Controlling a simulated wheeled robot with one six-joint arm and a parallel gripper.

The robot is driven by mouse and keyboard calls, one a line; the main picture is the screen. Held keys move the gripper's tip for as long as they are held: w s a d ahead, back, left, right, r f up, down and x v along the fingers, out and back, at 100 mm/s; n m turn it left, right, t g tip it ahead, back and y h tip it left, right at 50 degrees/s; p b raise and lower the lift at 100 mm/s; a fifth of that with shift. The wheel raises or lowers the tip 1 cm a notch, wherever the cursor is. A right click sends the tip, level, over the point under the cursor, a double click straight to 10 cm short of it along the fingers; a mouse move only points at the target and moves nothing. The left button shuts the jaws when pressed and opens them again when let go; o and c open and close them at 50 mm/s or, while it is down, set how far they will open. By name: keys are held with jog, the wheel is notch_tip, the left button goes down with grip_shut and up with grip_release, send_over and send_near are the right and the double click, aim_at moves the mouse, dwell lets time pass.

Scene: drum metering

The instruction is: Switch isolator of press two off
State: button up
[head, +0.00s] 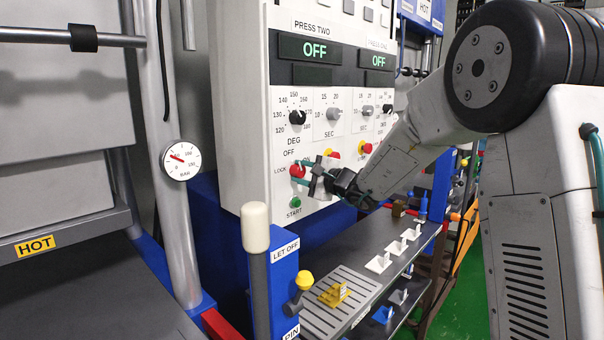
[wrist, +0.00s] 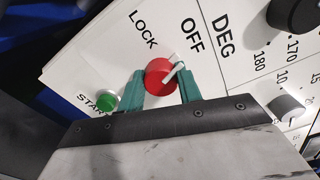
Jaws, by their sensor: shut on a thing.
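The isolator of press two is a red round knob with a pale pointer bar. It shows in the head view (head: 297,171) low on the white control panel (head: 255,140), left column, and in the wrist view (wrist: 158,78). The words OFF and LOCK are printed beside it. In the wrist view the pointer lies nearer OFF than LOCK. My gripper (head: 308,174) has its green fingers on either side of the knob, also in the wrist view (wrist: 162,88), and is shut on it. The press two display (head: 314,49) reads OFF.
A green START button (head: 295,202) sits just below the knob, close to my gripper. A DEG dial (head: 297,117) is above. A pale-topped lever (head: 256,228) stands in front of the panel. A grey shelf (head: 390,262) with several small parts lies below my arm.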

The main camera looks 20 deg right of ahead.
jog(key=shift+f, duration=0.1)
jog(key=o, duration=1)
jog(key=shift+s+d, duration=0.1)
jog(key=shift+s, duration=0.05)
jog(key=v, duration=0.7)
jog(key=shift+s+d, duration=0.1)
jog(key=shift+s, duration=0.15)
